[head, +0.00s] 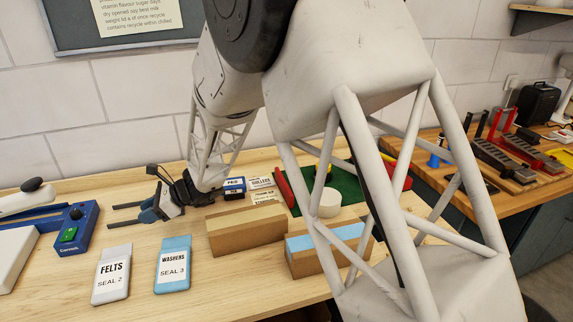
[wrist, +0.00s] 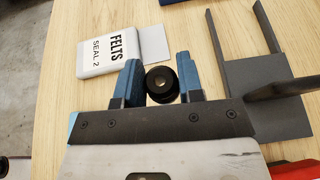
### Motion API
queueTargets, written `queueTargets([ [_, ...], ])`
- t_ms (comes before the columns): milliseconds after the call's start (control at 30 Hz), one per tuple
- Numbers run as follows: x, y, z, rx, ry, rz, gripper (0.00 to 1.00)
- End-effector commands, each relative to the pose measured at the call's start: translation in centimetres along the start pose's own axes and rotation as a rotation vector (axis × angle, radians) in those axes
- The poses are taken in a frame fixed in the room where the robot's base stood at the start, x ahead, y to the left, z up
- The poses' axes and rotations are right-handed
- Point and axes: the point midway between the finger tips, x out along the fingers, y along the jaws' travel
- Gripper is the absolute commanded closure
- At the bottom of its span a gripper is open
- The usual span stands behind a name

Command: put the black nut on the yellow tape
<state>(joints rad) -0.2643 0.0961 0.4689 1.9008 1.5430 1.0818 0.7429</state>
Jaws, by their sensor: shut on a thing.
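The black nut (wrist: 161,85), a round black ring with a hole, sits between the two blue fingers of my gripper (wrist: 159,63) in the wrist view. My gripper is shut on it. In the head view my gripper (head: 150,208) is low over the left part of the bench, and I cannot make out the nut there. I cannot clearly identify the yellow tape. A small yellow patch (head: 328,171) shows by the green mat, partly hidden behind my arm.
A dark grey forked piece (wrist: 255,70) lies close right of my gripper in the wrist view. A white roll (head: 329,203) is near the green mat (head: 349,188).

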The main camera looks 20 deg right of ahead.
Motion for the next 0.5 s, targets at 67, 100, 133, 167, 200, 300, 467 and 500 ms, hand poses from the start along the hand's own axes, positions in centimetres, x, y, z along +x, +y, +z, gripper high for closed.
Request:
queueTargets([
  [67, -1.9, -0.9, -0.6, 0.011, 0.0, -0.027, 0.88],
  [100, -2.8, -1.2, -0.9, 0.015, 0.0, -0.038, 0.88],
  [133, -3.5, -1.5, -1.1, 0.019, 0.0, -0.047, 0.88],
  [167, -4.2, -1.8, -1.3, 0.023, 0.0, -0.056, 0.88],
  [200, -5.1, -2.1, -1.6, 0.027, 0.0, -0.068, 0.88],
  [300, -7.3, -2.9, -2.4, 0.04, 0.0, -0.098, 0.88],
  [467, -11.0, -3.9, -3.6, 0.06, 0.0, -0.146, 0.88],
  [500, -11.9, -4.2, -3.9, 0.065, 0.0, -0.159, 0.88],
])
